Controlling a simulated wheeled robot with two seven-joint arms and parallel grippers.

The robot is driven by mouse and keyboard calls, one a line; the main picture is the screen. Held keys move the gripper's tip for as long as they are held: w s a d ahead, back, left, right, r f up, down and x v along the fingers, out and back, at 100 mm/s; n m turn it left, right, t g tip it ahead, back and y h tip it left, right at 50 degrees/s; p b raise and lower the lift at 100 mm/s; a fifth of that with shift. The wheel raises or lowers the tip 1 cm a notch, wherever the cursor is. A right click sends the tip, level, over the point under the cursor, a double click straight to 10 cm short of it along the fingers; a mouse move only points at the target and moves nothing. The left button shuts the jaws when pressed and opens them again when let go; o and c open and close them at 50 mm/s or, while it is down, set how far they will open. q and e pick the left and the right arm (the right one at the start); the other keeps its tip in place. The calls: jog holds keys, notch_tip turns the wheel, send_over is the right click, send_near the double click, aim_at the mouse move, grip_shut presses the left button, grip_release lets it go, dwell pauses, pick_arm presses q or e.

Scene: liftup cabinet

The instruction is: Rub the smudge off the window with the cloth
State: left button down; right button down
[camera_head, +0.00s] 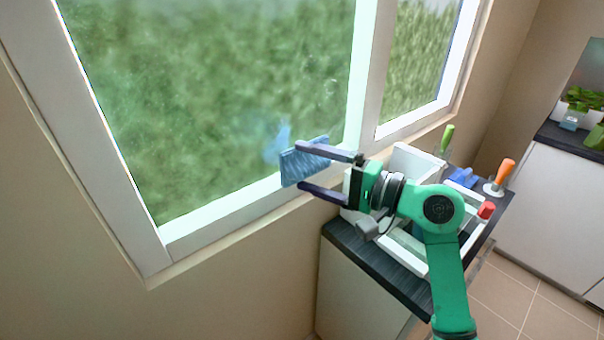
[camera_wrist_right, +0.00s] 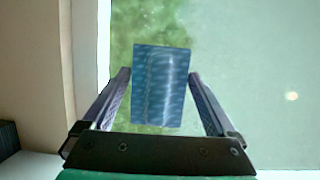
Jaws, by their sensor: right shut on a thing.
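My right gripper (camera_head: 318,168) is shut on the blue cloth (camera_head: 303,162), a folded flat pad held between its two dark fingers. The cloth is close to the window (camera_head: 220,100) near its lower right corner; I cannot tell whether it touches the glass. A pale bluish smudge (camera_head: 277,142) is on the glass just left of the cloth. In the right wrist view, the cloth (camera_wrist_right: 160,86) sits between the fingers with the glass behind it. My left gripper is not in view.
A white caddy (camera_head: 408,158) stands on the dark counter (camera_head: 360,252) below the window, with green-handled (camera_head: 447,138) and orange-handled (camera_head: 504,172) tools by it. The white window frame (camera_head: 225,212) and upright (camera_head: 366,70) border the pane. A plant (camera_head: 585,98) stands far right.

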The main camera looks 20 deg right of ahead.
jog(key=shift+f, duration=0.15)
jog(key=shift+f+b, duration=0.15)
jog(key=shift+b, duration=0.6)
jog(key=w+a, duration=0.1)
jog(key=w, duration=0.3)
jog(key=w+a, duration=0.1)
jog(key=w, duration=0.1)
jog(key=shift+w+a+r+b, duration=0.25)
jog(key=shift+w+a+b, duration=0.1)
jog(key=shift+w, duration=0.05)
jog(key=c, duration=0.6)
grip_release()
grip_shut()
